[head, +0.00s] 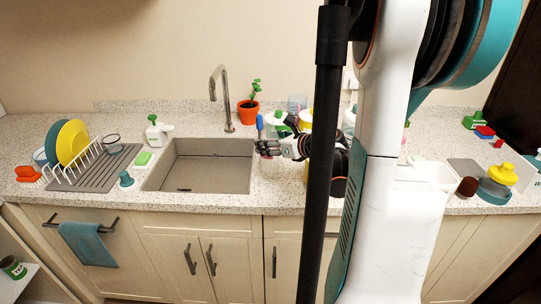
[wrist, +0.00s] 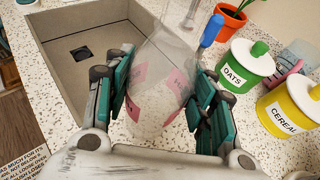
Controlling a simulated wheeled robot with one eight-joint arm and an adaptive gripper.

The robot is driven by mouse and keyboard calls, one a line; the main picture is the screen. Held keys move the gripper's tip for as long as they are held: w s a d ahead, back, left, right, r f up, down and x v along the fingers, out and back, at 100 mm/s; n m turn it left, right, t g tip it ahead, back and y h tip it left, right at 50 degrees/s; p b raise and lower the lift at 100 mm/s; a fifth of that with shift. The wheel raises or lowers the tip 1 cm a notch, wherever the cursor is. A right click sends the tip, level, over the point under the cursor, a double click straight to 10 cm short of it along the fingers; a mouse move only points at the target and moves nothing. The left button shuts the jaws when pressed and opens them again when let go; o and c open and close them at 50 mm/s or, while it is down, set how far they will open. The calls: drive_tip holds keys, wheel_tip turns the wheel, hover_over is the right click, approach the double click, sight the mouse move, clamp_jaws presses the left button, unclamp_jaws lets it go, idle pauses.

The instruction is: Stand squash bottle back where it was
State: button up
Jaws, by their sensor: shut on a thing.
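The squash bottle, clear with pink labels (wrist: 140,82), is between the teal fingers of my gripper (wrist: 165,92) in the wrist view. The gripper is shut on it. The bottle's neck points toward the top of the wrist view. In the head view my gripper (head: 268,148) is over the counter just right of the sink. I cannot make out the clear bottle in the head view. Whether its base touches the counter is unclear.
The sink (head: 200,167) lies left of my gripper. The oats jar (wrist: 245,65), cereal jar (wrist: 294,108), a blue-handled item (wrist: 212,30) and a potted plant (wrist: 232,14) stand close by. A dish rack (head: 85,165) is at the far left.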

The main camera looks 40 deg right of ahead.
drive_tip(key=shift+f+b, duration=0.65)
drive_tip(key=shift+f, duration=1.15)
drive_tip(key=shift+f, duration=0.15)
drive_tip(key=o, duration=1.5)
drive_tip(key=shift+c, duration=0.2)
drive_tip(key=p+v, duration=0.3)
drive_tip(key=v, duration=0.9)
